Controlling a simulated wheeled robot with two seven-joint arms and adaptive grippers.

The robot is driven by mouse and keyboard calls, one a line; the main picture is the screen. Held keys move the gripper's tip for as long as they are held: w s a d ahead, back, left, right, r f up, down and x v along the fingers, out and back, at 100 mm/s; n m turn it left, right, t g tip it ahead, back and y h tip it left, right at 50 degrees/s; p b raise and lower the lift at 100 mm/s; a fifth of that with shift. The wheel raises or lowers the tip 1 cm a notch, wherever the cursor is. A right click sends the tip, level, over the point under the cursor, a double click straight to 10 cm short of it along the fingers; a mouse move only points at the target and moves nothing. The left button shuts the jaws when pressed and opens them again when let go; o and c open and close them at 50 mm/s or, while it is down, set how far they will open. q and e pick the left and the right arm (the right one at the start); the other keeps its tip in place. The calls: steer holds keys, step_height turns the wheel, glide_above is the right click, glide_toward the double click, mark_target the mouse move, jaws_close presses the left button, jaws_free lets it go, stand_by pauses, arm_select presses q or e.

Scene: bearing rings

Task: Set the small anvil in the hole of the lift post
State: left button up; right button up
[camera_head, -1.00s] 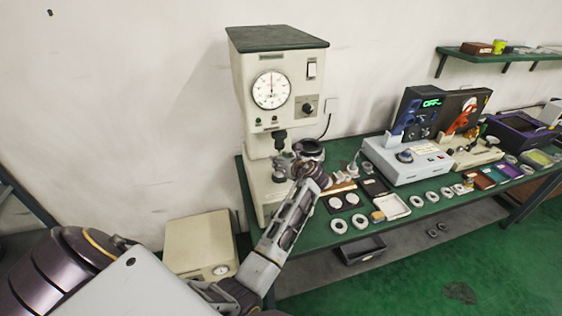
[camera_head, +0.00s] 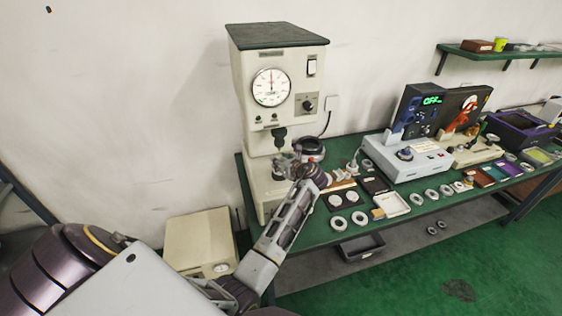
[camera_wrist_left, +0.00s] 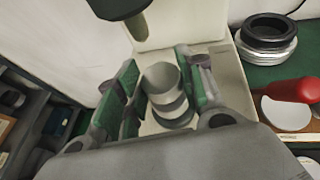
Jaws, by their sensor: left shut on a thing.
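The tall press (camera_head: 272,95) with a round dial stands on the left end of the green table. My left gripper (camera_head: 287,163) reaches in under its dark spindle (camera_head: 280,136). In the left wrist view my left gripper (camera_wrist_left: 163,88) has green pads on both sides of a short grey cylinder, which I take for the small anvil (camera_wrist_left: 160,76); it is shut on it. Stepped grey round parts, seemingly the lift post (camera_wrist_left: 175,112), show just below the anvil. The hole is hidden, and I cannot tell whether anvil and post touch. My right gripper is not in view.
A dark ring on a metal ring (camera_wrist_left: 268,38) sits right of the press base. A red-handled tool (camera_wrist_left: 295,90) lies nearby. The spindle end (camera_wrist_left: 118,8) hangs close above the gripper. Pale rings (camera_head: 338,224) and trays (camera_head: 392,205) lie farther right on the table.

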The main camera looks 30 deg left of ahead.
arm_select(q)
steer(key=shift+f, duration=0.55)
steer(key=o, duration=1.3)
steer(key=shift+o, duration=0.2)
steer(key=shift+s+d, duration=0.1)
steer(key=shift+d, duration=0.05)
steer(key=v, duration=1.1)
steer(key=shift+s+d, duration=0.15)
steer(key=shift+d, duration=0.15)
